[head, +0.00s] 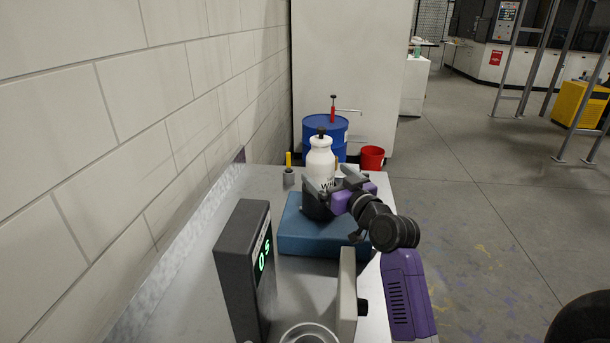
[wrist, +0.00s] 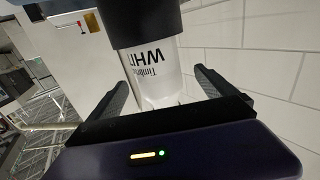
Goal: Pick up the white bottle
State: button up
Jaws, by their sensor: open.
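The white bottle (head: 320,160) stands upright with a black cap and dark lettering, its lower end in or on a black cylinder (head: 316,208). I cannot tell whether the cylinder is a holder or part of the bottle. It is above a blue block (head: 300,240) on the metal table. My gripper (head: 328,190) reaches in from the right at the lower part of the bottle. In the wrist view the white bottle (wrist: 157,80) appears upside down between the two fingers of my gripper (wrist: 162,86), which are open, with gaps visible on both sides.
A dark box with a green display (head: 245,270) and a pale upright panel (head: 347,295) stand in front on the metal table (head: 190,290). A small yellow-topped item (head: 289,175) is behind left. A block wall runs along the left. A blue drum (head: 335,128) and red bucket (head: 372,158) stand beyond.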

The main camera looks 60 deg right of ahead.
jog(key=x, duration=0.2)
jog(key=shift+w+d+p, duration=0.15)
jog(key=shift+w+p, duration=0.1)
jog(key=shift+p, duration=0.15)
jog(key=x, duration=0.1)
jog(key=p+x, duration=0.1)
jog(key=x, duration=0.1)
jog(key=p+x, duration=0.1)
jog(key=x, duration=0.1)
jog(key=shift+d+f, duration=0.2)
jog(key=shift+f, duration=0.1)
grip_shut()
jog(key=shift+r, duration=0.2)
